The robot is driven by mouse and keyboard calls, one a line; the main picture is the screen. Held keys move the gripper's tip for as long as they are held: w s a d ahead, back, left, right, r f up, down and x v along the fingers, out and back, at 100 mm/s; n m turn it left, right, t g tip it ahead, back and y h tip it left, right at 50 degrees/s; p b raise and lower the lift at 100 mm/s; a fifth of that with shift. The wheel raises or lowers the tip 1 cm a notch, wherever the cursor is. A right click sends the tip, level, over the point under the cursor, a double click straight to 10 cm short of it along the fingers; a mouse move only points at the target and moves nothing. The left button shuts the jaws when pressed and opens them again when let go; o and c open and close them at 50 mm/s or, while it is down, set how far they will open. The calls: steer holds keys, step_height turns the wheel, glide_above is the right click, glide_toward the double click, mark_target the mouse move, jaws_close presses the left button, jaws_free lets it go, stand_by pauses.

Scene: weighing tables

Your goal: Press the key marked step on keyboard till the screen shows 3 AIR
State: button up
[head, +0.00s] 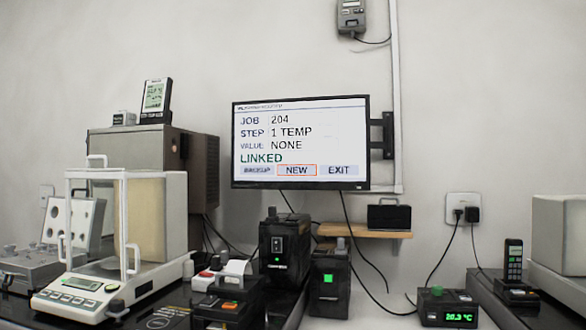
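The wall screen (300,143) in the head view shows JOB 204, STEP 1 TEMP, VALUE NONE and LINKED. Its bottom row reads BACKUP, NEW and EXIT, and NEW has an orange outline. I cannot make out a keyboard or a key marked step in this view. My gripper is not in view.
A balance with a glass draft shield (125,235) stands at the left. Two black boxes with green lights (285,252) stand below the screen, by a small printer (228,290). A wooden shelf (365,231) and a display reading about 20.3 °C (447,308) are to the right.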

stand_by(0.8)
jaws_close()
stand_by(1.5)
